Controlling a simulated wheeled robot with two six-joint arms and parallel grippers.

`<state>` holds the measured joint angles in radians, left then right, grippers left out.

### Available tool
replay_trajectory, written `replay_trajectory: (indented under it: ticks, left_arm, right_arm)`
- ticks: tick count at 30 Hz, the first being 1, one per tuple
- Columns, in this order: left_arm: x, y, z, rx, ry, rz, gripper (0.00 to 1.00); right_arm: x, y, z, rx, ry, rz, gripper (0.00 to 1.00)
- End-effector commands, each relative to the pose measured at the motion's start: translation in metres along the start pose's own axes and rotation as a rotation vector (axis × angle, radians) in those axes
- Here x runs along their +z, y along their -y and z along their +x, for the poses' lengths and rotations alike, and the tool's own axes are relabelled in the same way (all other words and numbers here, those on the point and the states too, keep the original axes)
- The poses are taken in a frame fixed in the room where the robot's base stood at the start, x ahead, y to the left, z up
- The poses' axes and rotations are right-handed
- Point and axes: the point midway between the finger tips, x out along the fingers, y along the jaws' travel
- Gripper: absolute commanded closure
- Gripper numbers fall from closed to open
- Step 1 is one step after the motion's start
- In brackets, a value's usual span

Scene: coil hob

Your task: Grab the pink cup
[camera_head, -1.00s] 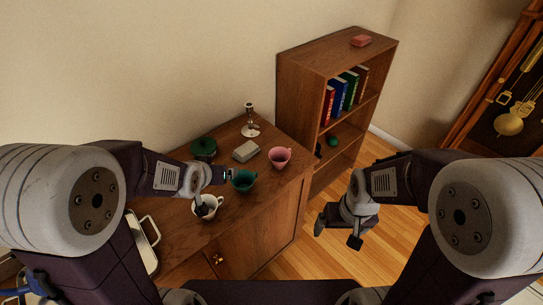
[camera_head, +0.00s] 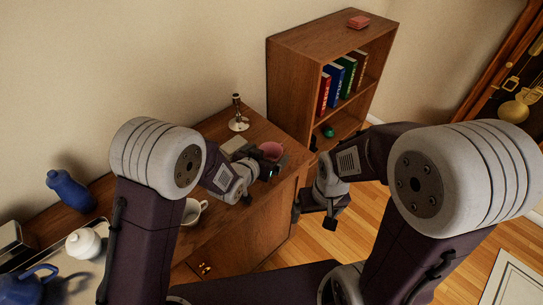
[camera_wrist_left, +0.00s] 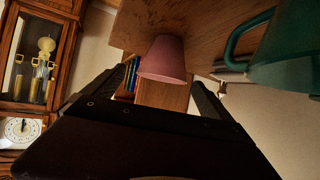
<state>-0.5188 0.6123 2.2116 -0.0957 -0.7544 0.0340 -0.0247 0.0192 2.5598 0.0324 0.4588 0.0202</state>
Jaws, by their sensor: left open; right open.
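The pink cup (camera_head: 271,150) stands on the wooden cabinet near its right end, partly hidden by my left gripper (camera_head: 264,167). In the left wrist view, the pink cup (camera_wrist_left: 164,58) shows ahead, in line with the space between the fingers of my left gripper (camera_wrist_left: 154,84). That gripper is open and holds nothing; I cannot tell whether a finger touches the cup. My right gripper (camera_head: 317,213) is open and empty, above the floor to the right of the cabinet.
A green cup (camera_wrist_left: 285,58) is close beside the left gripper in the wrist view. A white cup (camera_head: 191,212), a grey block (camera_head: 232,146) and a candlestick (camera_head: 238,122) stand on the cabinet. A bookshelf (camera_head: 287,83) rises behind. A blue bottle (camera_head: 70,190) is at left.

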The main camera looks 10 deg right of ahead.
Motion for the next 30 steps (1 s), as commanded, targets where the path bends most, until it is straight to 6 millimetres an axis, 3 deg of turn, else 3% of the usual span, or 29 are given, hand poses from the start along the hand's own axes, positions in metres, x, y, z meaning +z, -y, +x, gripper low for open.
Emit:
replay_trajectory:
  ticks: [6, 14, 15, 22, 30]
  left_arm:
    - [-0.002, 0.002, 0.039, 0.0, 0.001, 0.0, 0.04]
    - [-0.002, 0.002, 0.046, -0.001, 0.0, -0.001, 0.04]
    - [-0.002, 0.002, 0.046, -0.001, 0.0, -0.001, 0.07]
    - [-0.002, 0.002, 0.046, -0.001, 0.0, 0.0, 0.71]
    - [-0.004, 0.002, 0.045, -0.001, 0.001, 0.0, 0.74]
  right_arm:
    - [0.0, 0.0, -0.002, 0.0, 0.0, 0.0, 0.08]
    - [0.0, 0.0, -0.002, 0.0, 0.0, 0.0, 0.08]
    - [0.0, 0.0, -0.002, 0.0, 0.0, 0.0, 0.08]
    - [0.0, 0.0, -0.002, 0.0, 0.0, 0.0, 0.08]
    - [0.0, 0.0, -0.003, 0.0, 0.0, 0.0, 0.08]
